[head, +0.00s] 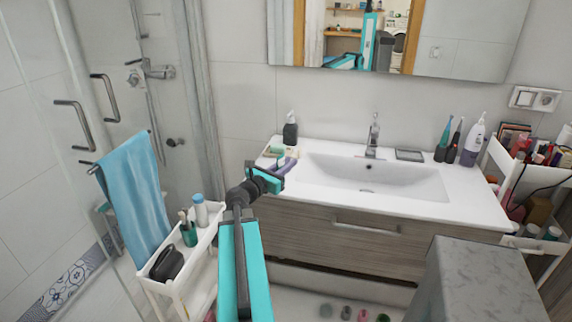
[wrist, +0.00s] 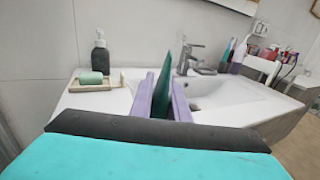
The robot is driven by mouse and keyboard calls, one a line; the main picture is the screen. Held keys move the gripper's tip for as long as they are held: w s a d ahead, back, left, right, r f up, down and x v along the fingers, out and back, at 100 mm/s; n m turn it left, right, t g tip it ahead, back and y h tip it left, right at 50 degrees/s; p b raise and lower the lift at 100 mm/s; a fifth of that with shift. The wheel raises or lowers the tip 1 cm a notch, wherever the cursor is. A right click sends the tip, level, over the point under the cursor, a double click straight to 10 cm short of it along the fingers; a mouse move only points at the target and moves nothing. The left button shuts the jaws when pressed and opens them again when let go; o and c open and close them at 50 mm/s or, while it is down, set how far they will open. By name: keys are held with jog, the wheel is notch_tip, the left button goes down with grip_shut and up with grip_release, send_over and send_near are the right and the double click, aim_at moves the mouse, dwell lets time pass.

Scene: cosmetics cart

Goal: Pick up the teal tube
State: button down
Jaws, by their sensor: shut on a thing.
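The teal tube (wrist: 161,92) shows dark green-teal in the wrist view, upright and tapering, between the two purple fingers of my gripper (wrist: 164,84). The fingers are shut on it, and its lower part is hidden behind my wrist. In the head view my gripper (head: 287,165) is at the left front of the washbasin counter. The tube cannot be made out clearly there.
Behind my gripper, a green soap bar (wrist: 91,77) lies on a tray beside a dark pump bottle (wrist: 100,54). A white cart (head: 206,243) with a green bottle (head: 188,231) stands left of my arm. The sink basin (head: 370,178) is right.

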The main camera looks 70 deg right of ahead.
jog(key=shift+s+a+r+p, duration=0.15)
jog(key=shift+s+a+p, duration=0.15)
jog(key=shift+a+p, duration=0.4)
jog(key=p, duration=0.3)
jog(key=shift+s+a+r, duration=0.1)
jog(key=shift+s+a, duration=0.1)
jog(key=shift+s, duration=0.05)
jog(key=p, duration=0.3)
jog(key=shift+s+a, duration=0.15)
jog(key=shift+a, duration=0.15)
jog(key=shift+s+a+p, duration=0.2)
jog(key=shift+a+p, duration=0.15)
jog(key=shift+p, duration=0.65)
jog(key=shift+w, duration=0.1)
